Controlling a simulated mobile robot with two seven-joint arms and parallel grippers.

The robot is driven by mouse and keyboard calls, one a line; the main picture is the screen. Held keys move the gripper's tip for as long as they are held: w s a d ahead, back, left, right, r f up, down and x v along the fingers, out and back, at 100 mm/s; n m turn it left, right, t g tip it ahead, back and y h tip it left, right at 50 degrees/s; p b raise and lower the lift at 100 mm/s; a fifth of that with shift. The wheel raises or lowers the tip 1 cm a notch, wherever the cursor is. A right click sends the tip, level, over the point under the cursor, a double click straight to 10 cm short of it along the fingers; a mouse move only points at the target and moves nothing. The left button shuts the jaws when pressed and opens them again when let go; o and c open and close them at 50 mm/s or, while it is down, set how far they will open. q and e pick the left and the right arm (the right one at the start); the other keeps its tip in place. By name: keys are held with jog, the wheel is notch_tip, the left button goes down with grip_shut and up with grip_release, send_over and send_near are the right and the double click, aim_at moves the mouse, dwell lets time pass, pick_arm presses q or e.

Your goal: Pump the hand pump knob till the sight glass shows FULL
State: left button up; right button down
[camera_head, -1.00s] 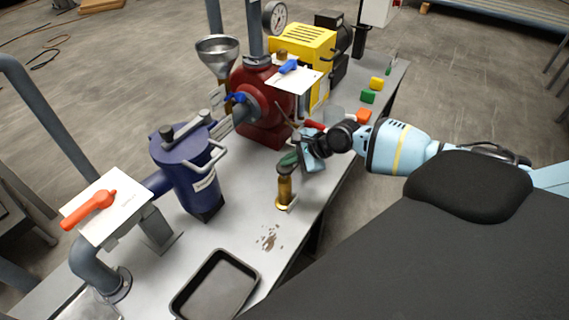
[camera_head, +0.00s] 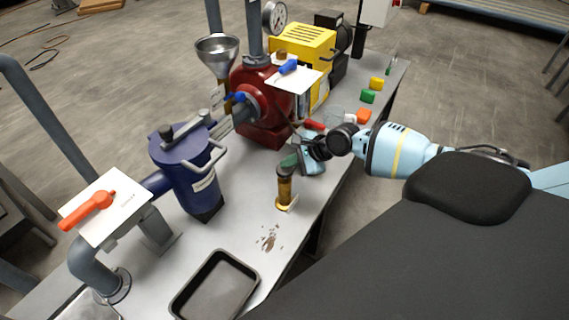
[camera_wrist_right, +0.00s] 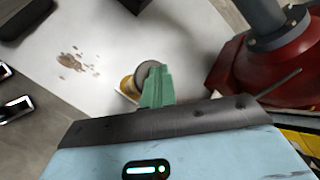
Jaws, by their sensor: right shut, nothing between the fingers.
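The hand pump is a small upright amber-and-brass cylinder (camera_head: 285,193) with a dark brown round knob (camera_head: 284,173) on top, near the bench's front edge. My right gripper (camera_head: 289,161) has green fingertips, closed together with nothing between them. They are at the knob, on its far side in the head view. In the right wrist view the green fingertips (camera_wrist_right: 157,88) overlap the edge of the grey round knob (camera_wrist_right: 146,73), above the amber body (camera_wrist_right: 128,86). I cannot tell whether they touch it. No reading of FULL is legible. My left gripper is out of view.
A blue filter housing (camera_head: 190,175) stands left of the pump, and a red pump casing (camera_head: 262,130) behind it. A black tray (camera_head: 215,292) and brown stains (camera_head: 268,238) lie in front.

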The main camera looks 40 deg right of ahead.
aim_at(289, 169)
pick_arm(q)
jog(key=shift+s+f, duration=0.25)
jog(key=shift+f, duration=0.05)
pick_arm(e)
jog(key=shift+s+f, duration=0.1)
jog(key=shift+f, duration=0.8)
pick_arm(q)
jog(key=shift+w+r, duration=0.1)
pick_arm(e)
jog(key=shift+r, duration=0.15)
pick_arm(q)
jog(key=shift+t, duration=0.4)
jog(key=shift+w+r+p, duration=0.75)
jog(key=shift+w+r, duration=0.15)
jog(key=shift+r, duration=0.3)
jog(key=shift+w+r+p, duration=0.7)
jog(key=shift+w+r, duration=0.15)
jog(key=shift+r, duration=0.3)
pick_arm(e)
jog(key=shift+r, duration=2.3)
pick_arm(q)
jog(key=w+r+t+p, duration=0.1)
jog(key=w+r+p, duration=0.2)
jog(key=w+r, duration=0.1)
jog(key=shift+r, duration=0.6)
pick_arm(e)
notch_tip(289, 169, up, 5)
